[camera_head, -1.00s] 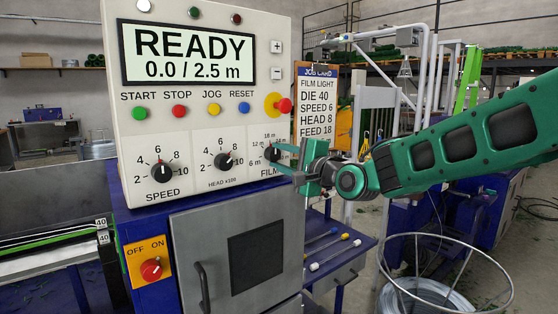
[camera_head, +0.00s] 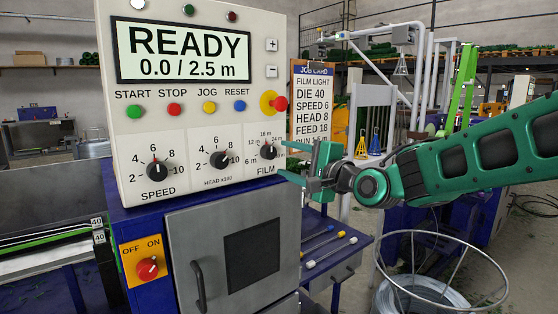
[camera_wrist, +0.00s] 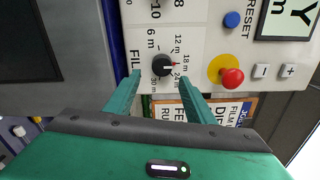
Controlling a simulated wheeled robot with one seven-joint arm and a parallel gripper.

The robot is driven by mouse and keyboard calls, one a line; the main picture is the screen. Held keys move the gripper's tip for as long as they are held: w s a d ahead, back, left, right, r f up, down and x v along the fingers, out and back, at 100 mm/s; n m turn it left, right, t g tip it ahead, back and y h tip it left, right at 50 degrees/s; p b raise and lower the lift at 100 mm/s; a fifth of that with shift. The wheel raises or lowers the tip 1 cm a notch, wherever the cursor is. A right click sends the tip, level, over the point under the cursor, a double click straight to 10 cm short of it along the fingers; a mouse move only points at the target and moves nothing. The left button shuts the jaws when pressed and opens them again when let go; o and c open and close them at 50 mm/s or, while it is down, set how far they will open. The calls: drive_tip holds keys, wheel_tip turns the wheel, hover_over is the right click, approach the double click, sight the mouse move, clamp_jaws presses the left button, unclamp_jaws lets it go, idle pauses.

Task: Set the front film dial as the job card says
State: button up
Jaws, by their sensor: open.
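The film dial (camera_head: 268,152) is a black knob at the lower right of the white panel. My green gripper (camera_head: 283,160) is open and just right of the dial in the head view. In the wrist view its fingers (camera_wrist: 158,82) stand apart, one on each side of the dial's near edge, with no visible grasp.
The speed dial (camera_head: 158,170) and head dial (camera_head: 220,159) are to the left on the panel. A red emergency knob (camera_head: 280,104) on a yellow base sits just above the film dial. A blue side shelf (camera_head: 335,262) with small rods lies below my gripper.

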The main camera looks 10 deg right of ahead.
drive_tip(key=v, duration=0.5)
drive_tip(key=shift+s+d, duration=0.25)
drive_tip(key=shift+s, duration=0.05)
drive_tip(key=s+d+f+n+g+h, duration=0.3)
drive_tip(key=s+d+f+g+h, duration=0.15)
drive_tip(key=d+f, duration=0.45)
drive_tip(key=s+d+f+n+g+h, duration=0.25)
drive_tip(key=s+d+f, duration=0.25)
drive_tip(key=d+f, duration=0.35)
drive_tip(key=s+d+f+g, duration=0.2)
drive_tip(key=s+d+g, duration=0.1)
drive_tip(key=s, duration=0.5)
drive_tip(key=s+d+f+n+g+h, duration=0.1)
drive_tip(key=s+d+f+g, duration=0.2)
drive_tip(key=s, duration=0.6)
drive_tip(key=s+d+f+n+g, duration=0.1)
drive_tip(key=s+d+f+g, duration=0.1)
drive_tip(key=s, duration=0.6)
drive_tip(key=shift+s+d+f+g+h, duration=0.2)
drive_tip(key=shift+d+f+g+h, duration=0.2)
drive_tip(key=shift+f, duration=0.15)
